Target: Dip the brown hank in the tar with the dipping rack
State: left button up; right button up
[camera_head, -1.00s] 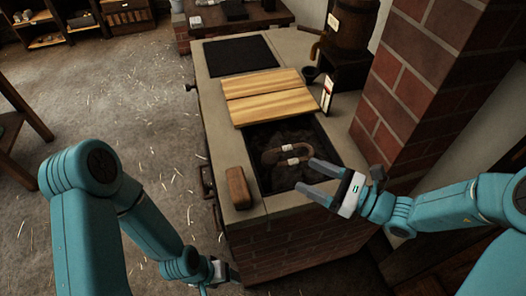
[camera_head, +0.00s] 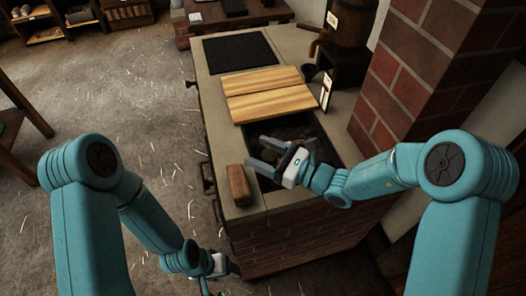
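The tar pit (camera_head: 318,133) is a dark rectangular opening in the stone-topped brick hearth. A brown looped thing with pale bands, which looks like the hank, lay in it earlier. My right gripper and forearm now cover most of that spot, and I cannot make out the loop or a rack clearly. My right gripper (camera_head: 258,155) is over the pit's left part, fingers apart and pointing left, with nothing seen between them. My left gripper (camera_head: 220,278) hangs low beside the hearth's front left corner. Its fingers look apart and empty.
A brown block (camera_head: 239,185) sits on the near left rim. Wooden boards (camera_head: 262,92) and a dark plate (camera_head: 240,52) lie behind the pit. A brick pillar (camera_head: 415,75) and a dark barrel (camera_head: 350,30) stand at right. The floor at left is open.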

grip_shut()
notch_tip(320, 180, down, 4)
jog(key=b, duration=0.3)
jog(key=shift+f+b, duration=0.2)
jog(key=shift+b, duration=0.1)
jog(key=shift+o, duration=0.6)
grip_release()
jog(key=b+v, duration=0.1)
jog(key=v, duration=1.5)
jog(key=shift+d, duration=0.2)
jog(key=shift+s, duration=0.1)
